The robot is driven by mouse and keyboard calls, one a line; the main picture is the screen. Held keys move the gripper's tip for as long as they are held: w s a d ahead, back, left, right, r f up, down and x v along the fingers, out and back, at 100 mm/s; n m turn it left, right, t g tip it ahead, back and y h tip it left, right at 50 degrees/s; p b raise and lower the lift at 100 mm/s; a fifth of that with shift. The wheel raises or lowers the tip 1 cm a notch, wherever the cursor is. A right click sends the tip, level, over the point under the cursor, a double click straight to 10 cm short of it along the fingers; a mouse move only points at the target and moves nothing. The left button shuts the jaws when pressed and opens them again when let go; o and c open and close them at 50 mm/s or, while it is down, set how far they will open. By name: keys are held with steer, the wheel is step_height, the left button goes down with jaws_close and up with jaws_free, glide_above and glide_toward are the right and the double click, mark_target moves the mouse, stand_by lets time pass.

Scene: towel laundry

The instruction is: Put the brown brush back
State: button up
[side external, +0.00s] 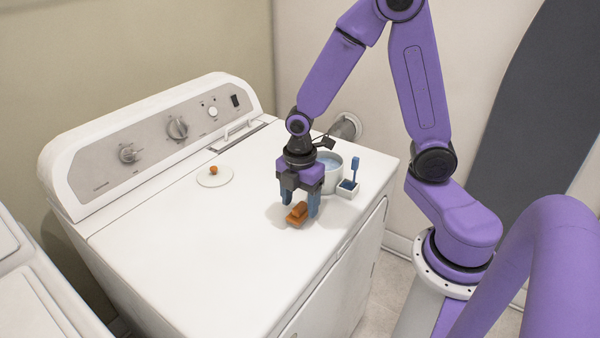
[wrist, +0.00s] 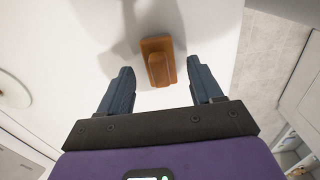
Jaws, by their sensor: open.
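The brown brush (side external: 298,213) lies on the white washer top, an orange-brown block with a raised grip along it. My gripper (side external: 299,206) points down over it with its two blue-grey fingers apart. In the wrist view the brush (wrist: 158,62) sits between and slightly beyond the open fingertips (wrist: 158,75), with clear space on both sides. The fingers do not appear to touch it. A small white holder (side external: 347,192) with a blue brush (side external: 354,170) upright in it stands right of my gripper.
A white pot (side external: 334,181) with bluish contents stands just behind my gripper. A round white lid (side external: 214,180) with an orange knob lies to the left. The washer's control panel (side external: 150,142) rises along the back. The front left of the washer top (side external: 190,260) is clear.

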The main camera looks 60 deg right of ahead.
mark_target(300, 205)
step_height(300, 205, up, 10)
steer(key=s+a+m, duration=0.3)
steer(key=s+m, duration=0.2)
steer(key=s, duration=1.2)
steer(key=shift+s+a+r, duration=0.15)
steer(key=shift+s, duration=0.25)
